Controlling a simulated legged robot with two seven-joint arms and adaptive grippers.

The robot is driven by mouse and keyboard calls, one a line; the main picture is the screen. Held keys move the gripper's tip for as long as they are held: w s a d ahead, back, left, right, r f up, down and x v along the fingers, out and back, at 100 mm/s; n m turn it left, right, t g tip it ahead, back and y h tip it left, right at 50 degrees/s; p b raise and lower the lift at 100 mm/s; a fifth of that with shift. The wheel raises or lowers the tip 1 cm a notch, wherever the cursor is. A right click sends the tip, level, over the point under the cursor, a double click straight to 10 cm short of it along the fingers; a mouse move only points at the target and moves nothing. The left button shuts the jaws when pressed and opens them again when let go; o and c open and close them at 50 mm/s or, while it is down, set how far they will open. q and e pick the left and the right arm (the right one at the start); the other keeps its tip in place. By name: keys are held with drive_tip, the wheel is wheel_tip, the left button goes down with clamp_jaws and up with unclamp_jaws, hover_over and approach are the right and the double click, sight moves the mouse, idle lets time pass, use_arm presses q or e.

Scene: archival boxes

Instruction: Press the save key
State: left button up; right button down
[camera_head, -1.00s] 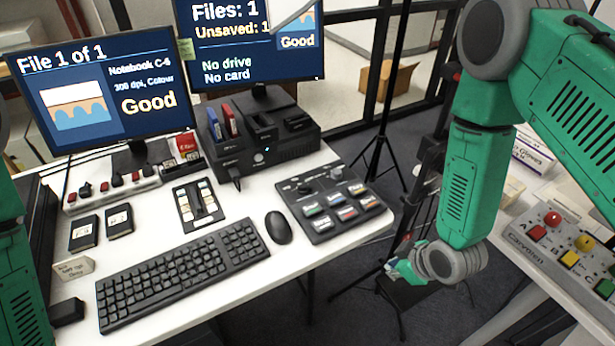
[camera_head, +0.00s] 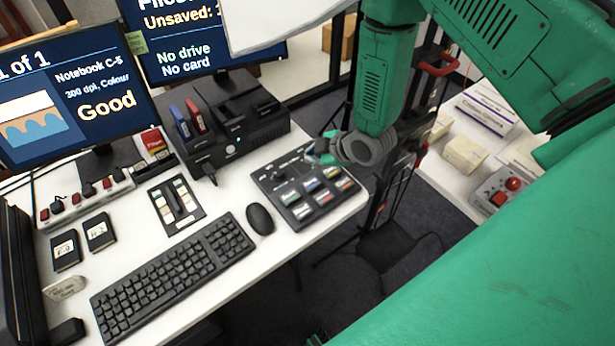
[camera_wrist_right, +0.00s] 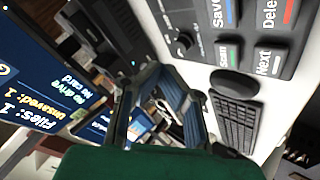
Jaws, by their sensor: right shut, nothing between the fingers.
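The save key (camera_head: 310,186) is the blue-striped key in the back row of a dark control panel (camera_head: 268,185) at the desk's right end. In the right wrist view the save key (camera_wrist_right: 222,12) is partly cut off at the top edge, beside the scan, delete and next keys. My right gripper (camera_head: 316,155) is above the panel's back right part, behind the save key and apart from it; the wrist partly hides it. In the right wrist view the right gripper (camera_wrist_right: 161,72) is shut and empty. My left gripper is out of view.
A mouse (camera_head: 260,219) and keyboard (camera_head: 170,275) lie left of the panel. A black dock (camera_head: 235,135) stands behind it, with two monitors (camera_head: 75,95) farther back. A second table (camera_head: 440,180) with boxes is at right, across a floor gap.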

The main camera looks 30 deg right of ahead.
sight(307, 180)
drive_tip(key=shift+f, duration=0.1)
wheel_tip(307, 180, down, 9)
drive_tip(key=b, duration=0.6)
drive_tip(key=shift+b, duration=0.4)
idle(0.9)
drive_tip(key=shift+f, duration=0.2)
drive_tip(key=shift+s+f+b, duration=0.1)
drive_tip(key=shift+f+b, duration=0.35)
drive_tip(key=shift+b, duration=0.1)
idle(0.7)
idle(0.3)
drive_tip(key=shift+r+p, duration=0.75)
drive_tip(key=shift+r, duration=0.2)
